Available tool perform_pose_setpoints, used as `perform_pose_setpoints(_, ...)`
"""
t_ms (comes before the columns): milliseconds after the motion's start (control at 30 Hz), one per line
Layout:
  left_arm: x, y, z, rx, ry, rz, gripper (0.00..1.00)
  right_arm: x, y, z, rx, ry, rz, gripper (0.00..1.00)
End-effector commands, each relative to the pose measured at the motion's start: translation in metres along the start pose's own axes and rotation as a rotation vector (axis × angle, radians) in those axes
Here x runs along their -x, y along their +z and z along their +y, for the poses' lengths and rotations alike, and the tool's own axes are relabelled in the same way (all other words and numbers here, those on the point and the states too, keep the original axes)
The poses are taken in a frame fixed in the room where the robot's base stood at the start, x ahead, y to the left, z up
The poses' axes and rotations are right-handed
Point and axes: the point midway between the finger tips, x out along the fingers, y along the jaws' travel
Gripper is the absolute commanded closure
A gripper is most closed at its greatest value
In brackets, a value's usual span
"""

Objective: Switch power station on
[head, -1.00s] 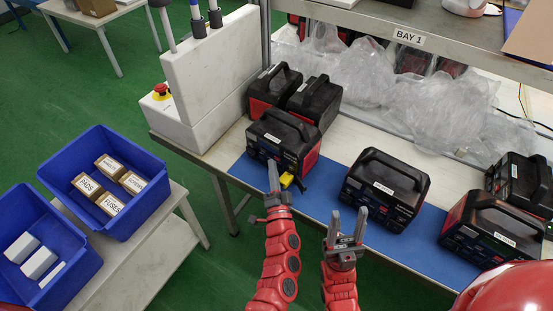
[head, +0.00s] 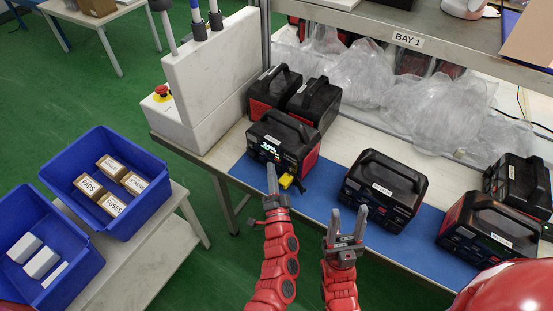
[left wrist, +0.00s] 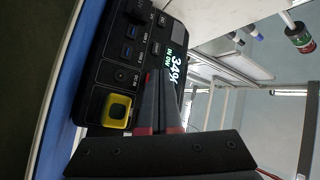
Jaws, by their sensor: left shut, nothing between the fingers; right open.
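The black and red power station (head: 287,139) stands on the blue mat at the left end of the bench. Its front display is lit with pale digits. In the left wrist view the lit display (left wrist: 174,62) and the front panel's ports and buttons show close up, turned sideways. A yellow connector (left wrist: 117,108) sits at the panel; in the head view it is the yellow piece (head: 286,181). My left gripper (head: 271,172) is shut and empty, its tips just in front of the panel. Whether they touch it I cannot tell. My right gripper (head: 348,222) is open and empty before the bench.
Another power station (head: 384,189) stands to the right with a dark front, and more stand at the far right (head: 491,229) and behind (head: 314,100). Blue bins (head: 137,218) hold boxes at left. A white cabinet with a red button (head: 161,91) borders the bench.

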Motion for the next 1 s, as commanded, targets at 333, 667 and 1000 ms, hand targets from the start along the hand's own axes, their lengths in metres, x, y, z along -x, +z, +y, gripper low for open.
perform_pose_setpoints(333,0.002,0.002,-0.002,0.001,-0.001,0.000,1.00,-0.002,0.000,0.000,0.000,0.000,0.000,0.50)
perform_pose_setpoints(667,0.024,0.016,-0.019,0.000,0.001,0.000,1.00,-0.016,-0.003,0.001,0.000,0.000,0.000,0.50)
perform_pose_setpoints(1000,0.044,0.031,-0.033,0.000,0.000,0.000,1.00,-0.022,-0.004,0.001,0.000,0.000,0.000,0.50)
